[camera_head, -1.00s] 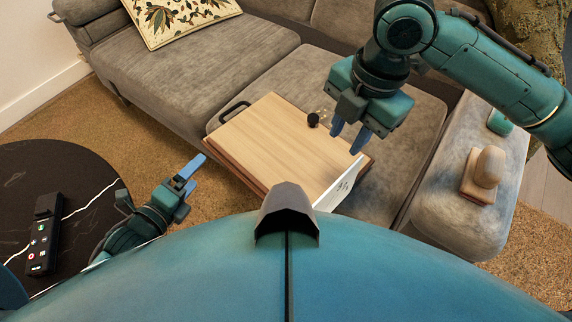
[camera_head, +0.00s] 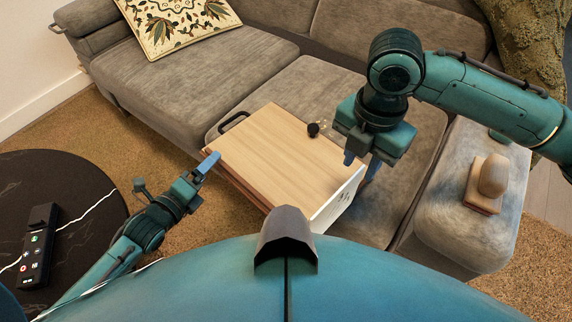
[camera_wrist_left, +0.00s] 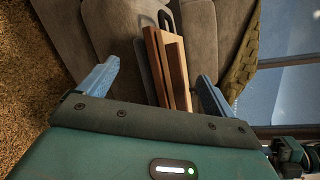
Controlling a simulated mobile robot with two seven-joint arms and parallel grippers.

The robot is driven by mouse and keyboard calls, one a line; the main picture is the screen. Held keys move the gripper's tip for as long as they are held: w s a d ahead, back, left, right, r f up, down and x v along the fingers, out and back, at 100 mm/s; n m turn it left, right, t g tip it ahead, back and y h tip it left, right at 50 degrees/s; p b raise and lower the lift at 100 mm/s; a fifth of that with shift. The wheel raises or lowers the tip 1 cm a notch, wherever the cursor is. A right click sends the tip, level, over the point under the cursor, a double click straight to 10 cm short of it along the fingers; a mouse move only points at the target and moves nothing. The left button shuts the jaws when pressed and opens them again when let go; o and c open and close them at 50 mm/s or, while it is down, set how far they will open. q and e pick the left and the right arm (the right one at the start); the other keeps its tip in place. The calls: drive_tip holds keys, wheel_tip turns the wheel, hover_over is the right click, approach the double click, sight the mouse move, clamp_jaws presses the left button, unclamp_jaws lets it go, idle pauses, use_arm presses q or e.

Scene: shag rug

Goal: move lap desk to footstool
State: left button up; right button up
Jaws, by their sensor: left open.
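The lap desk (camera_head: 275,150) has a pale wooden top, a black handle at its back left and a white printed front-right side. It rests on the chaise seat of the grey sofa. My left gripper (camera_head: 207,166) is open beside its left edge. In the left wrist view, the desk's brown edges (camera_wrist_left: 174,70) lie beyond and between the open fingers (camera_wrist_left: 160,85). My right gripper (camera_head: 360,168) points down at the desk's right edge, fingers apart; contact is unclear. I cannot tell whether the grey padded block (camera_head: 440,225) at right is the footstool or a sofa arm.
A small black object (camera_head: 313,130) sits on the desk top. A wooden item (camera_head: 488,183) stands on the grey block. A round black table (camera_head: 75,185) at left holds a black remote-like device (camera_head: 38,247). A patterned cushion (camera_head: 175,22) lies on the sofa.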

sight(353, 184)
use_arm(q)
drive_tip(key=x, duration=0.7)
drive_tip(key=shift+f, duration=0.1)
use_arm(e)
wheel_tip(353, 184, down, 7)
drive_tip(key=shift+f, duration=0.15)
